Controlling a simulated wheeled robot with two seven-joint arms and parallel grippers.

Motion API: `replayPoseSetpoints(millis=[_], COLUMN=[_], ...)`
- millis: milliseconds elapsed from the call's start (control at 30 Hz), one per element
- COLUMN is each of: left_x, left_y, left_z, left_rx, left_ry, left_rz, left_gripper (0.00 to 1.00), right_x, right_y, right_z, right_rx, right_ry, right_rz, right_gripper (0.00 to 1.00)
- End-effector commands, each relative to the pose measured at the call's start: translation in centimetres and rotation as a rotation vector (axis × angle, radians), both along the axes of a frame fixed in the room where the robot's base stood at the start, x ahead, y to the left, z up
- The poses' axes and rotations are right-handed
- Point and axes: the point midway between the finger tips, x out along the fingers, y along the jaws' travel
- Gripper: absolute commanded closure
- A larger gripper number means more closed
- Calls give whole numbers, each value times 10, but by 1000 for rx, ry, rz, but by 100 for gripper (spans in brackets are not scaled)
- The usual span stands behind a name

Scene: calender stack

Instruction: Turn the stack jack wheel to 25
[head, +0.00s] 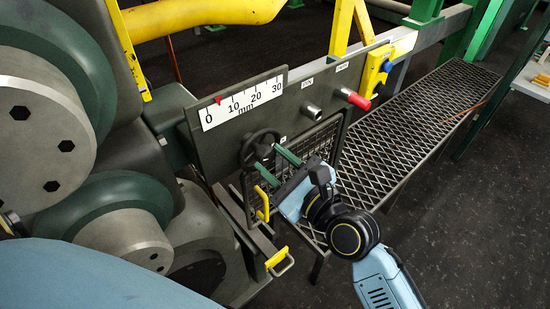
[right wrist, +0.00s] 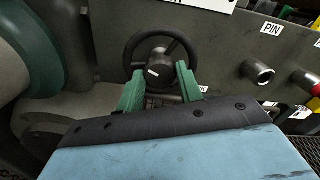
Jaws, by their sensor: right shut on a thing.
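The stack jack wheel (head: 258,148) is a small black handwheel on the dark panel below the white mm scale (head: 243,103). The scale reads 0 to 30, and its red pointer (head: 218,99) stands between 0 and 10, roughly at 5. My right gripper (head: 268,158) reaches the wheel from the lower right and is shut on it. In the right wrist view, its green fingers (right wrist: 160,78) lie on either side of the lower part of the wheel (right wrist: 156,50). A light mark shows on the hub. My left gripper is out of view.
A metal PIN knob (head: 312,112) and a red-tipped pin (head: 355,99) stick out of the panel to the right of the wheel. A mesh guard (head: 318,150) with yellow handles is below. Large rollers (head: 40,130) fill the left, and a mesh walkway (head: 430,110) runs right.

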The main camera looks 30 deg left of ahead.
Motion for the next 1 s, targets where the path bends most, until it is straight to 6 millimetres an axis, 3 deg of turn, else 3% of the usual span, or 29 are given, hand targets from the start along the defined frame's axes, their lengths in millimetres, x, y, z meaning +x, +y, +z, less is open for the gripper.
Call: replayPoseSetpoints(millis=[500,1000], left_x=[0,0], left_y=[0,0], left_z=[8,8], left_rx=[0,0], left_ry=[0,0], left_rz=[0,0], left_gripper=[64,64], right_x=[-1,-1], right_y=[0,0], right_z=[-1,-1], right_rx=[-122,-142], right_ry=[-291,-339], right_rz=[1,1], right_gripper=[87,87])
